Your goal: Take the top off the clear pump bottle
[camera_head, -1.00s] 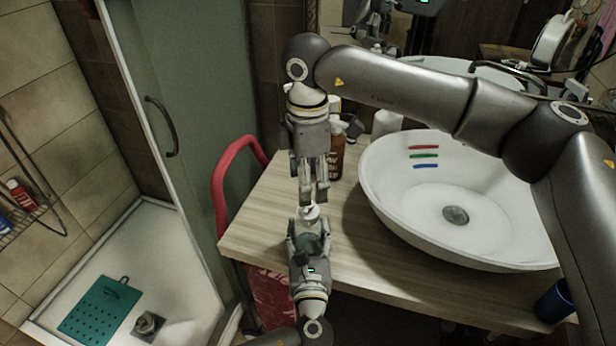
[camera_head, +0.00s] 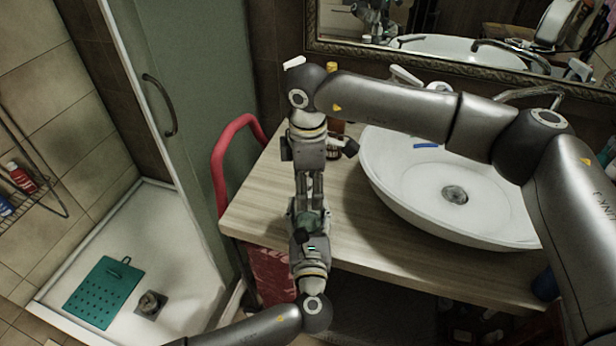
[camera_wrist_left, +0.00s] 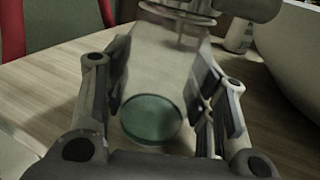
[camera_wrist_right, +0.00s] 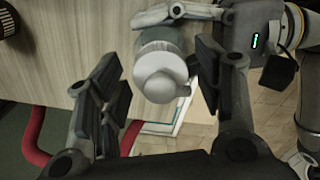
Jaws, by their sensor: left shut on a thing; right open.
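The clear pump bottle (camera_wrist_left: 165,65) stands between the fingers of my left gripper (camera_wrist_left: 165,88), which is shut on its body. Its greenish bottom shows in the left wrist view. The bottle's white pump top (camera_wrist_right: 160,82) shows from above in the right wrist view, between the spread fingers of my right gripper (camera_wrist_right: 160,92). In the head view my right gripper (camera_head: 309,192) points down, directly above my left gripper (camera_head: 310,215), and hides most of the bottle. The right gripper is open; whether its fingers touch the top cannot be told.
A white basin (camera_head: 450,225) stands on the wooden counter (camera_head: 262,215), right of the grippers. A brown bottle (camera_head: 336,127) is behind my right arm. A red rail (camera_head: 220,180) curves past the counter's left end. The counter's front left is clear.

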